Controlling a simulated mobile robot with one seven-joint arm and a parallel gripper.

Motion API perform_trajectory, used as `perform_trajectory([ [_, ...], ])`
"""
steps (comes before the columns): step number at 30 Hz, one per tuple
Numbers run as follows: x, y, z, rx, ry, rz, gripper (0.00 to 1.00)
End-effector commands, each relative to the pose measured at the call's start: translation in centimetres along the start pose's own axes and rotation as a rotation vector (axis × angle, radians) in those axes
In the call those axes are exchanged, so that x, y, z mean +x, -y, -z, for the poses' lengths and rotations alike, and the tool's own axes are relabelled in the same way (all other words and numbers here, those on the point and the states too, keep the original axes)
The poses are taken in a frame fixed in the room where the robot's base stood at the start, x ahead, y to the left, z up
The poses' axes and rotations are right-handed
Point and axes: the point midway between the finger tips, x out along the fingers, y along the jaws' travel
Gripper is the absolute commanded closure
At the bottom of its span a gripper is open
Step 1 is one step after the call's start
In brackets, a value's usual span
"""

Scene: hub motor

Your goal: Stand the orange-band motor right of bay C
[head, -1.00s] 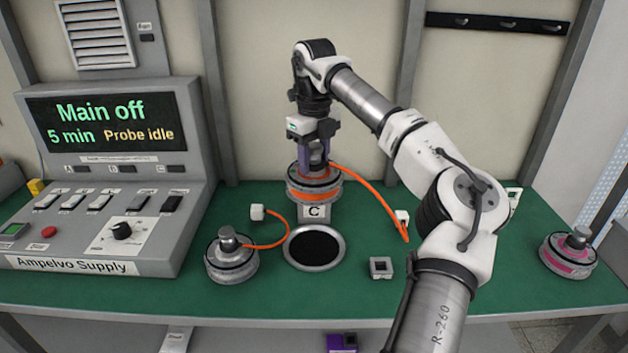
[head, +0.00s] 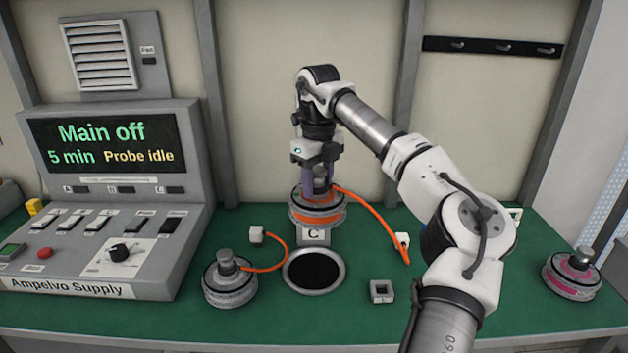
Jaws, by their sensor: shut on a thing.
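The orange-band motor (head: 318,216) is a round grey hub with an orange band around its side. My gripper (head: 320,186) points down and is shut on the motor's top. The motor is upright, just behind the C label and partly hidden by it; I cannot tell whether it touches the table or hangs above it. An orange cable (head: 378,217) runs from it to the right, down to a small white plug (head: 402,241). Bay C (head: 314,270) is an empty dark round recess with a grey rim, in front of the label plate (head: 313,235).
A grey motor (head: 229,280) with an orange cable and white plug (head: 256,234) stands left of bay C. A small grey square socket (head: 381,291) lies right of it. A pink-band motor (head: 571,275) stands far right. The supply console (head: 95,215) reads "Main off".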

Motion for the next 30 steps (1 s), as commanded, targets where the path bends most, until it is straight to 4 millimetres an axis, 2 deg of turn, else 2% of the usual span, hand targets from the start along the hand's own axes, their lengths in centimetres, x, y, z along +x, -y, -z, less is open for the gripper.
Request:
perform_trajectory([
  [30, -0.4, 7.0, 10.3, 0.004, 0.003, 0.002, 1.0],
])
